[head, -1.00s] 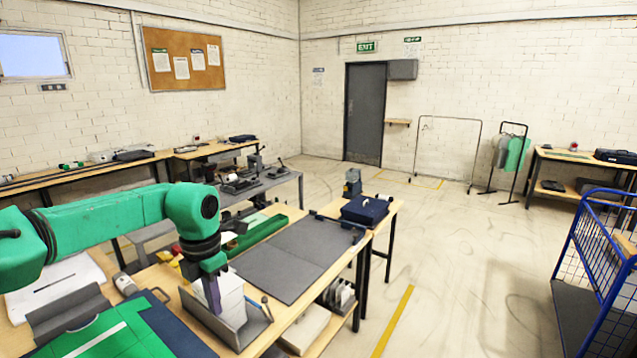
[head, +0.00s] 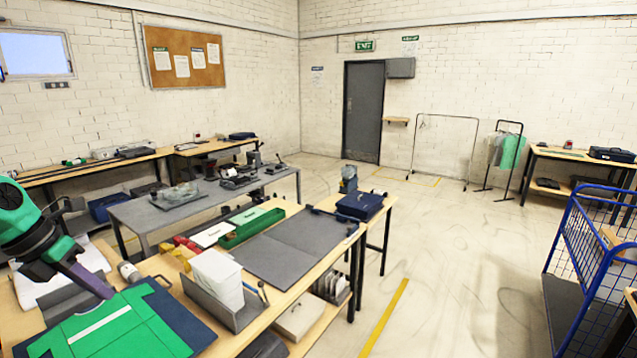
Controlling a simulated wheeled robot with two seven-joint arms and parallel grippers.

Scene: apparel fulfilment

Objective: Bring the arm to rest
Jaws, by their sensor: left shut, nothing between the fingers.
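My left gripper (head: 100,291) comes in from the left edge, hanging low beside a folded green garment (head: 122,335) with a white stripe on a dark blue board (head: 185,322). Its purple-tipped fingers are shut and hold nothing. The green arm behind it is mostly outside the left edge. My right gripper is not in view.
A white block of paper (head: 217,277) stands in a grey holder on the wooden bench. A grey mat (head: 285,248) and a green tray (head: 250,229) lie beyond. A blue wire cart (head: 590,245) stands right. The floor between is free.

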